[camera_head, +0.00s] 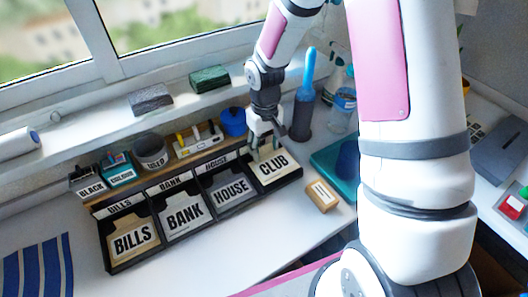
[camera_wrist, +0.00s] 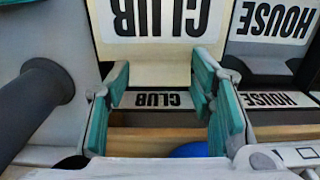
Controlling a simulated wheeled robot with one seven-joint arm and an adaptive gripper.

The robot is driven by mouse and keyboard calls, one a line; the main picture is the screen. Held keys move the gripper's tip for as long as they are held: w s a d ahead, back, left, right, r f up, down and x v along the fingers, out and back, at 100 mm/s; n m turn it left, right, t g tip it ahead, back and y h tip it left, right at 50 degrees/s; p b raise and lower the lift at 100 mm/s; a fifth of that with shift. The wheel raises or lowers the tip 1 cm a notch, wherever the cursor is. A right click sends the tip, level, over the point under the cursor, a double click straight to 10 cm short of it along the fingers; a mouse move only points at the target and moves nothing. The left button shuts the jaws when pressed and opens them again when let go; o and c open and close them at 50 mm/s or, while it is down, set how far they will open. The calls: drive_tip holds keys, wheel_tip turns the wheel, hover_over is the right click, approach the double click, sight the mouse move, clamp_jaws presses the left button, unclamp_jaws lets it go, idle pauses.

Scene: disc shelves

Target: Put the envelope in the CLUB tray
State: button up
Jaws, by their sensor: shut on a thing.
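The cream envelope (camera_head: 288,176), labelled CLUB in black on white, lies in or just over the rightmost compartment of the dark tray rack (camera_head: 119,263). I cannot tell whether it touches the bottom. My gripper (camera_head: 265,149) is over its far end, pointing down. In the wrist view, my gripper (camera_wrist: 161,105) has its teal fingers on either side of the envelope's narrow tab (camera_wrist: 155,73), shut on it. The CLUB tray label (camera_wrist: 160,100) shows just past the tab; in the head view my gripper hides it.
BILLS (camera_head: 134,240), BANK (camera_head: 184,217) and HOUSE (camera_head: 232,188) envelopes lie in the neighbouring compartments. A small tan box (camera_head: 322,195) stands right of the rack.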

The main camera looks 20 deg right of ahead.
sight(264, 153)
drive_tip(key=shift+w+f, duration=0.2)
drive_tip(key=shift+w, duration=0.2)
drive_tip(key=shift+f, duration=1.6)
drive_tip(key=shift+f, duration=0.1)
drive_tip(key=o, duration=0.7)
drive_tip(key=shift+o, duration=0.2)
